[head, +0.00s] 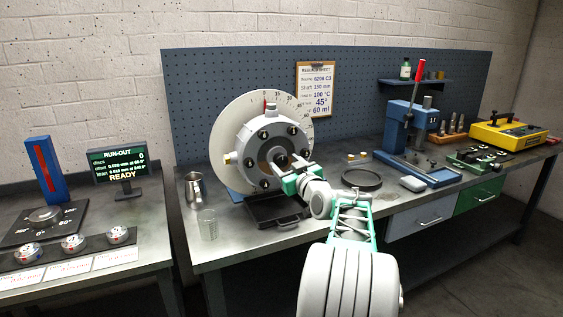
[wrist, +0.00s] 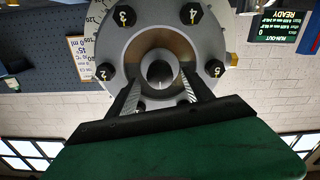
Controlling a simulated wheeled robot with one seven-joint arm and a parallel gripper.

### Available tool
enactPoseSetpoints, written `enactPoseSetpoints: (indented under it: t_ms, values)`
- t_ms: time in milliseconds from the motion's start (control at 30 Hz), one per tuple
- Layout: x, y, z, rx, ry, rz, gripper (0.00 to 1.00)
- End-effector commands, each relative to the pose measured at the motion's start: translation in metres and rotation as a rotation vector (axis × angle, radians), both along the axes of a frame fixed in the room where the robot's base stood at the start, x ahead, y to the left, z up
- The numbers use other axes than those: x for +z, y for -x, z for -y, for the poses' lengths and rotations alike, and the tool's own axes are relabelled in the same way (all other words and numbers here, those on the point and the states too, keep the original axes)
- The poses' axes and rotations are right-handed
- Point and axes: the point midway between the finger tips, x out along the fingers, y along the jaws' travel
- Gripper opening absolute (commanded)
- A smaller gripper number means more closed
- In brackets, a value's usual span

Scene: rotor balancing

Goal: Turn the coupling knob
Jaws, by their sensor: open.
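The grey round rotor coupling (head: 243,152) stands upright in front of a white graduated dial (head: 228,115) on the bench. Dark bolts with numbers ring its face, which also shows in the wrist view (wrist: 117,45). At its centre is a dark round knob (head: 281,160), seen in the wrist view (wrist: 160,70) as a grey-and-black hub in a brownish recess. My gripper (head: 291,166) is at the front of the hub. In the wrist view my gripper (wrist: 160,92) has its two fingers apart, one on each side of the knob. Whether they touch it I cannot tell.
A black tray (head: 275,212) lies below the rotor. A metal jug (head: 196,190) and a glass beaker (head: 207,224) stand at left. A black ring (head: 361,180) and a blue press (head: 408,128) are at right. The run-out display (head: 119,167) reads READY.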

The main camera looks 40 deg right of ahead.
Motion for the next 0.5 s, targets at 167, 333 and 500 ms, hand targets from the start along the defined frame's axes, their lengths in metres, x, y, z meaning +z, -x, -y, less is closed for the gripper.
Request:
enactPoseSetpoints:
  t_ms: [167,333,500]
  values:
    - [0.001,-0.026,0.007,0.002,0.000,0.000,0.59]
    - [0.000,-0.031,0.008,0.000,0.000,-0.001,0.59]
    - [0.000,-0.030,0.008,0.000,0.000,-0.001,0.56]
